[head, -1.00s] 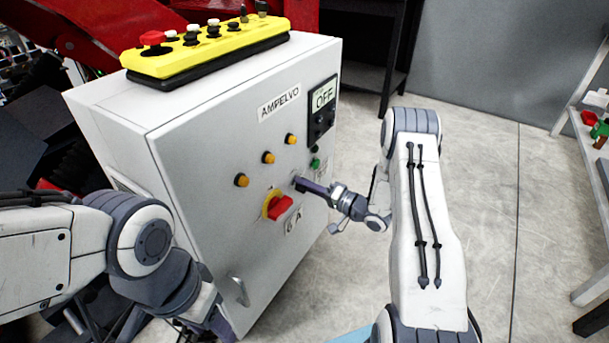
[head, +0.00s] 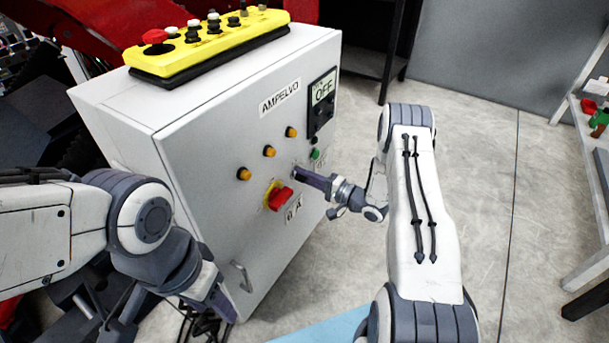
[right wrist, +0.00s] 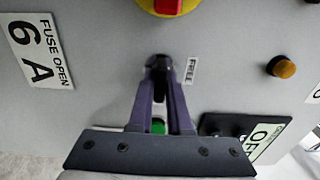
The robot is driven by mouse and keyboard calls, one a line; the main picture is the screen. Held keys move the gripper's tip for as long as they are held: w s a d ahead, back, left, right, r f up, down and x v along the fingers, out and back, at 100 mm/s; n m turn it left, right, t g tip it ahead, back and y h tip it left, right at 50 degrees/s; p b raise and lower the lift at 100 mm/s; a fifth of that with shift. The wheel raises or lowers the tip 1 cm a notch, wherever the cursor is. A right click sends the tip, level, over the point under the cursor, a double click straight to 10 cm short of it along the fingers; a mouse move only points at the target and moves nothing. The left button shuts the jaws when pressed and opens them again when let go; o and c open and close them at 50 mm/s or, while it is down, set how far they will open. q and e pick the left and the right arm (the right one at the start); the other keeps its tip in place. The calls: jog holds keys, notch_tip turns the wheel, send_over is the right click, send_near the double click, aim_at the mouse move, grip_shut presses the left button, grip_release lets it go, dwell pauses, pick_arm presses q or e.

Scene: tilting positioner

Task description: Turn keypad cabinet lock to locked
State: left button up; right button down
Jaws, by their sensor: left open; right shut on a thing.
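The cabinet lock is a small black turning piece (right wrist: 158,64) on the grey cabinet door, with a label reading FREE beside it in the right wrist view. My right gripper (right wrist: 159,85) is shut on this lock piece, one purple finger on each side. In the head view my right gripper (head: 298,174) reaches the cabinet (head: 215,145) front, and its fingers hide the lock there. My left gripper (head: 215,312) is at the lower left, beside the cabinet's lower edge and away from the lock; its fingertips are hard to make out.
A red rotary switch (head: 282,198) on a yellow plate sits left of the lock. Several amber lamps (head: 269,151), a green button (head: 315,154) and an OFF panel (head: 322,100) are on the door. A door handle (head: 241,276) is low. Open floor lies to the right.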

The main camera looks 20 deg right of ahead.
jog(key=c, duration=0.9)
grip_release()
jog(key=shift+o, duration=0.2)
jog(key=p+v, duration=0.1)
jog(key=v, duration=0.9)
jog(key=shift+s, duration=0.2)
jog(key=shift+d, duration=0.2)
